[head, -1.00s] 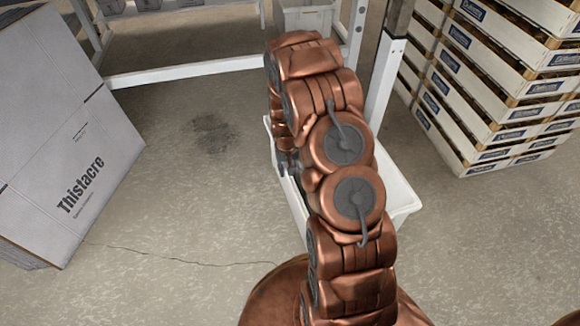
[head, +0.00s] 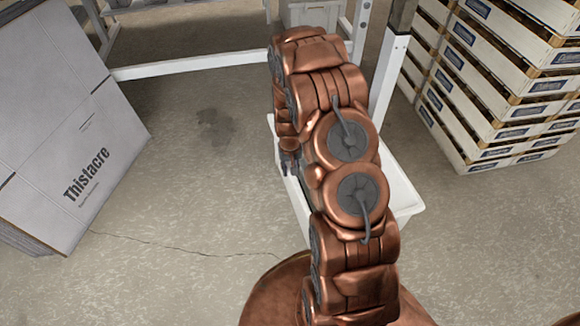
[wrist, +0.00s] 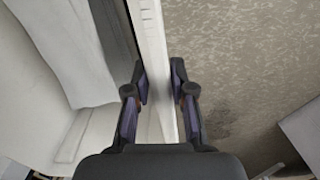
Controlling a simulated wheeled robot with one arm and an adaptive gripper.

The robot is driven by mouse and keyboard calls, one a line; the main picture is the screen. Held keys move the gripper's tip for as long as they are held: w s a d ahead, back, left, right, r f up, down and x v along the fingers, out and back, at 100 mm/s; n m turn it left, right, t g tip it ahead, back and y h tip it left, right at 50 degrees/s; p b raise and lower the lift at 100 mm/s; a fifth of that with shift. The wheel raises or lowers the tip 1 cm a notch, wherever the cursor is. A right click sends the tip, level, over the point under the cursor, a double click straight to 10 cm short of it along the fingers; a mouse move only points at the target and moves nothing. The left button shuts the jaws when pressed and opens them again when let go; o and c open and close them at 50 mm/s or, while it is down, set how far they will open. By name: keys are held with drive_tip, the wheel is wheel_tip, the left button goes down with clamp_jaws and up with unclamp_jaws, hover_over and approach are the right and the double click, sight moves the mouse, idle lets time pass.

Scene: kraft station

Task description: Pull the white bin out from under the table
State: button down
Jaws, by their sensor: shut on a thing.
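The white bin (head: 408,197) sits on the floor in front of my base in the head view, its far end near the white table leg (head: 388,88). My arm hides much of its middle. My gripper (head: 289,163) is at the bin's left side in the head view, mostly behind my arm. In the wrist view my gripper (wrist: 158,88) has one finger on each side of the bin's white rim (wrist: 153,45) and is shut on it. The white table frame (head: 190,64) stands at the back; its top is out of view.
A large grey-white box marked Thistacre (head: 75,130) stands at the left. Stacked white crates (head: 490,95) stand at the right. A grey container (head: 312,14) is at the back under the table. The floor (head: 190,200) left of the bin is open.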

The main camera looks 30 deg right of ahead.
drive_tip(key=shift+s+a+f, duration=0.1)
drive_tip(key=shift+s+a, duration=0.15)
drive_tip(key=shift+s, duration=0.35)
drive_tip(key=c, duration=1.3)
unclamp_jaws()
drive_tip(key=o, duration=0.4)
drive_tip(key=shift+w, duration=0.15)
drive_tip(key=shift+r, duration=0.2)
drive_tip(key=shift+w+d+r, duration=0.1)
drive_tip(key=shift+r, duration=0.75)
wheel_tip(320, 180, up, 10)
